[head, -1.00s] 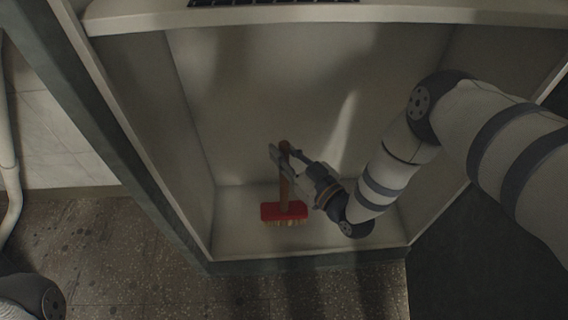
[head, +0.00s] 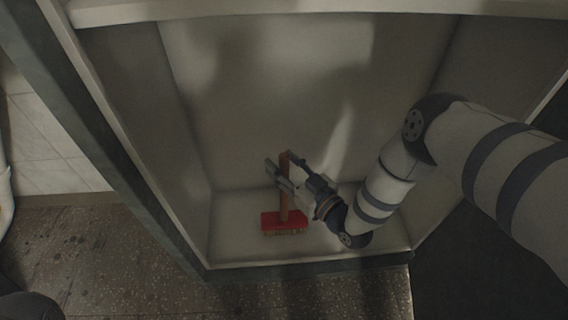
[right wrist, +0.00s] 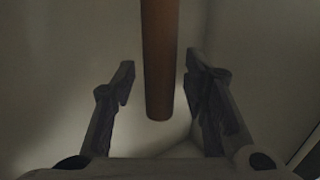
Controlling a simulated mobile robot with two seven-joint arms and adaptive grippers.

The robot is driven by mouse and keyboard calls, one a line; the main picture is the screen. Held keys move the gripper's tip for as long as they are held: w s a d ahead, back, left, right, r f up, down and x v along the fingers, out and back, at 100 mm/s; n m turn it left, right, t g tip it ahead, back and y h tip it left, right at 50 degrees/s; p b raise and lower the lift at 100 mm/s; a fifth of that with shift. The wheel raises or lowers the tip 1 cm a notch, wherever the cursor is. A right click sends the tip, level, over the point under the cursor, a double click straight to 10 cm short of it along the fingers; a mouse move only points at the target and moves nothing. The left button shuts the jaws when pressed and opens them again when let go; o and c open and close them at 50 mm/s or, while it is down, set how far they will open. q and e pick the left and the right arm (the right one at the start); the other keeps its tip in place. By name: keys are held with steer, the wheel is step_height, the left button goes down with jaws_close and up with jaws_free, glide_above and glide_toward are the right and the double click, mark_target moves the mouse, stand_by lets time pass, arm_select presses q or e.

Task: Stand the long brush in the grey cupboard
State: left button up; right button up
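The long brush has a brown handle (head: 284,205) and a red head (head: 284,221) with pale bristles pointing down. It stands upright on the floor of the grey cupboard (head: 230,240), inside its front edge, in the head view. My right gripper (head: 279,166) is near the top of the handle, with one finger on each side. In the right wrist view the handle (right wrist: 158,60) hangs between the two spread fingers, with a gap on both sides. The right gripper is open. My left gripper is not in view.
The cupboard's side walls and back (head: 260,70) enclose the brush, and a pale ledge (head: 300,8) crosses the top of the opening. Speckled floor (head: 130,260) lies in front. The cupboard floor beside the brush looks clear.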

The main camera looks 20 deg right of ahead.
steer(key=shift+s+r, duration=0.15)
steer(key=shift+r, duration=0.1)
steer(key=p+v, duration=0.3)
steer(key=v, duration=0.8)
steer(key=shift+s, duration=0.4)
steer(key=shift+d, duration=0.1)
